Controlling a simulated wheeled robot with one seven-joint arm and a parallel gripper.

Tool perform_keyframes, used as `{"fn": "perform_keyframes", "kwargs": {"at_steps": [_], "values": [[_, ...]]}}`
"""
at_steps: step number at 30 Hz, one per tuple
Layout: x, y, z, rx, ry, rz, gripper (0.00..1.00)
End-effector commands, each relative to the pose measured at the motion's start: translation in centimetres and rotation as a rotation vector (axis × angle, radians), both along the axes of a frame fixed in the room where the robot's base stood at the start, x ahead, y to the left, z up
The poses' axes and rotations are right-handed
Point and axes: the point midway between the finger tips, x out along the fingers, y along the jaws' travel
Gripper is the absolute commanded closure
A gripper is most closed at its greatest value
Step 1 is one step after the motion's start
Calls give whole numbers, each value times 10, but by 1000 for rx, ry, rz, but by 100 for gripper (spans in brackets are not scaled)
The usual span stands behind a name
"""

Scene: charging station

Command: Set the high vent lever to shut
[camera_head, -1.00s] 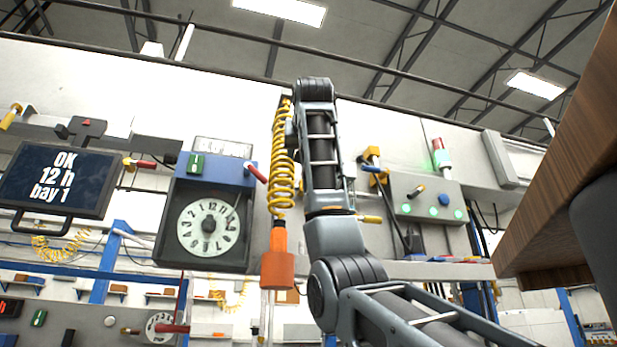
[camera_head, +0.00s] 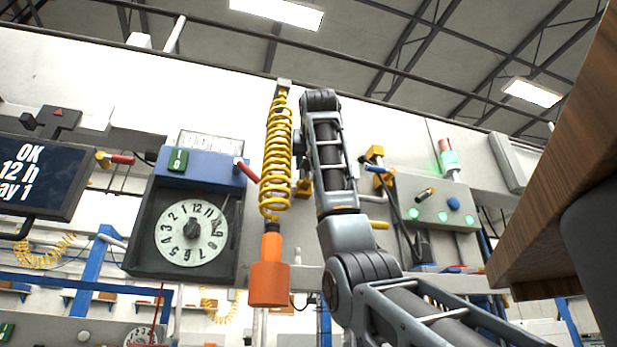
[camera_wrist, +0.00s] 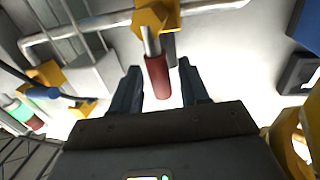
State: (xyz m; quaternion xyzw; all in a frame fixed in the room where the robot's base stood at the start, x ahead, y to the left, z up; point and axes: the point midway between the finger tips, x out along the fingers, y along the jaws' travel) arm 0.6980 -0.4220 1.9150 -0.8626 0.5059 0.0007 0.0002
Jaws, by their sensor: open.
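A lever with a dark red grip (camera_wrist: 157,78) and a metal shank sticks out of a yellow valve body (camera_wrist: 150,17) in the wrist view. I take it for the high vent lever, though no label shows. My gripper (camera_wrist: 158,68) is open, its two dark fingers on either side of the red grip, with gaps visible at both sides. How deep the grip sits between the fingers is hard to tell. In the head view my own arm hides the gripper and this lever; a yellow fitting (camera_head: 303,188) shows just left of the arm.
A yellow coiled hose (camera_head: 277,150) with an orange end (camera_head: 269,283) hangs close left of my arm. A dial box (camera_head: 192,233) is further left. A grey panel (camera_head: 430,200) with green lights is at right. A wooden edge (camera_head: 560,170) juts in at far right.

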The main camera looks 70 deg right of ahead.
Motion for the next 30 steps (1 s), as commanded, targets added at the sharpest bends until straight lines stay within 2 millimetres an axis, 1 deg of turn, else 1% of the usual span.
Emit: {"fn": "perform_keyframes", "kwargs": {"at_steps": [3,11,25,30], "values": [[3,-6,1,-1,0,0,55],[4,-7,0,-1,0,0,55],[4,-6,0,-1,0,0,99],[4,-6,0,-1,0,0,100]]}}
